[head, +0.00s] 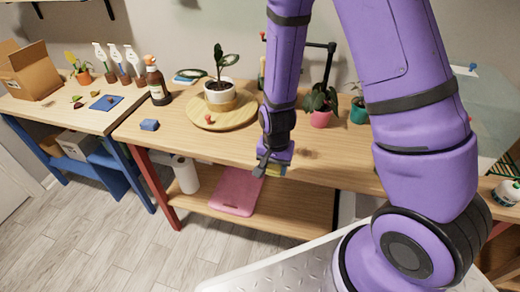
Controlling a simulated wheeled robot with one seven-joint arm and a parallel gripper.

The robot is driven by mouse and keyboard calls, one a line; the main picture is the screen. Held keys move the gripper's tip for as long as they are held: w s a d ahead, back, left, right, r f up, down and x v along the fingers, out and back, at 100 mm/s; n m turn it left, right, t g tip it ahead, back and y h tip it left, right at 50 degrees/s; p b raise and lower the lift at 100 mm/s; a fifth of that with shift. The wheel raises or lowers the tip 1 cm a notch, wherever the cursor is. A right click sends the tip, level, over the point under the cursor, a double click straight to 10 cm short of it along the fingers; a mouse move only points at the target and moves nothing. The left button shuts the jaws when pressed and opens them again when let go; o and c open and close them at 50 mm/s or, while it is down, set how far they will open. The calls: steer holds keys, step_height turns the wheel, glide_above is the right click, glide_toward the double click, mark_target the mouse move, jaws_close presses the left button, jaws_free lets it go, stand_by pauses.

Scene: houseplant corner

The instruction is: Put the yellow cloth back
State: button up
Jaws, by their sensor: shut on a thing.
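My gripper (270,167) is over the front part of the middle wooden table (190,150), right of the round wooden board. It is shut on a small yellowish thing, which looks like the yellow cloth (277,171). Only a little of it shows between and below the fingers; the rest is hidden by the gripper. I cannot tell whether it touches the table top.
A round wooden board (238,115) bears a white-potted plant (220,95) and a small red thing. Pink (320,117) and green (358,112) pots stand behind my arm.

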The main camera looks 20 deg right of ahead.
steer(key=w, duration=0.8)
steer(key=w+f, duration=0.1)
steer(key=w, duration=0.3)
steer(key=shift+w+d+f, duration=0.1)
steer(key=shift+w+d, duration=0.15)
steer(key=shift+w, duration=0.05)
steer(key=shift+w+f, duration=0.2)
steer(key=shift+w, duration=0.05)
steer(key=shift+f, duration=1.55)
steer(key=shift+f, duration=0.1)
steer(key=o, duration=1)
steer(key=shift+c, duration=0.2)
step_height(320, 180, up, 12)
steer(key=shift+r, duration=0.2)
